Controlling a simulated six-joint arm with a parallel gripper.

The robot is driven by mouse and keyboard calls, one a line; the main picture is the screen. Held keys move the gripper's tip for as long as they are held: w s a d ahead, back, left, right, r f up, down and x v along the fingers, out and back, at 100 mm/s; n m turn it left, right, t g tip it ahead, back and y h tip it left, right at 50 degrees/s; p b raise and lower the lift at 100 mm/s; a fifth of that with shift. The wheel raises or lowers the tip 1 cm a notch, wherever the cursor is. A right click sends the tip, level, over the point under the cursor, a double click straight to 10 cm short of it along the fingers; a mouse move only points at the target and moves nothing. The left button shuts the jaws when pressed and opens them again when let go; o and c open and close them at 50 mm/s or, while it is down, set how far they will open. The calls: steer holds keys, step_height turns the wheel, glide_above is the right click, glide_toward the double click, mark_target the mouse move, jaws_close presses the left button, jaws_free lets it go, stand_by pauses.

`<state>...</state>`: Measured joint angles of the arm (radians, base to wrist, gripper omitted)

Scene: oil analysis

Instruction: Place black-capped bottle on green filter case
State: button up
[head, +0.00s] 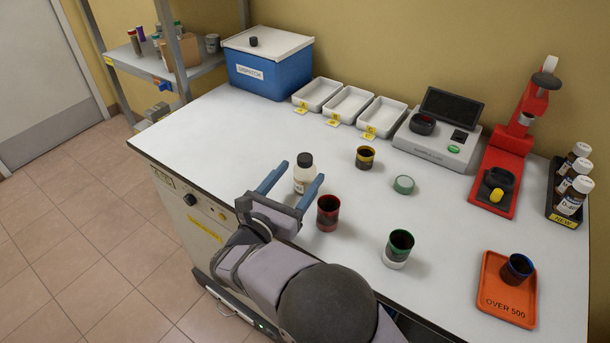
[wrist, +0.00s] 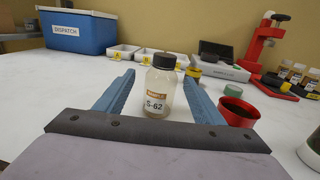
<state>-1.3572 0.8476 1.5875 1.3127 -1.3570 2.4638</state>
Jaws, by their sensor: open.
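The black-capped bottle (head: 304,175) stands upright on the white table, clear with a pale label. In the wrist view the bottle (wrist: 160,92) reads S-62 and stands between my blue fingers. My gripper (head: 302,177) is open, with one finger on each side of the bottle. I cannot tell whether either finger touches it. A green-banded dark cylindrical case (head: 400,243) stands to the right, on a white round piece (head: 394,263). A separate low green disc (head: 404,185) lies behind it. In the wrist view the green-banded case (wrist: 314,139) is cut off at the right edge.
A red case (head: 328,212) stands close right of my gripper, with a yellow case (head: 365,157) behind. A blue case (head: 517,268) stands on the orange tray (head: 508,308). White trays (head: 349,103), an analyzer (head: 437,140) and a red press (head: 503,160) line the back.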

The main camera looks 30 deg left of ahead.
steer(key=shift+w+r+p, duration=0.1)
steer(key=shift+w+p, duration=0.45)
steer(key=shift+w, duration=0.8)
steer(key=shift+w+a+p, duration=0.15)
steer(key=shift+w+p, duration=0.35)
steer(key=shift+w, duration=0.65)
steer(key=shift+w+a+p, duration=0.1)
steer(key=shift+w+p, duration=0.35)
steer(key=shift+w, duration=0.65)
steer(key=c, duration=1.3)
steer(key=shift+c, duration=0.2)
step_height(320, 180, up, 10)
steer(key=b, duration=0.2)
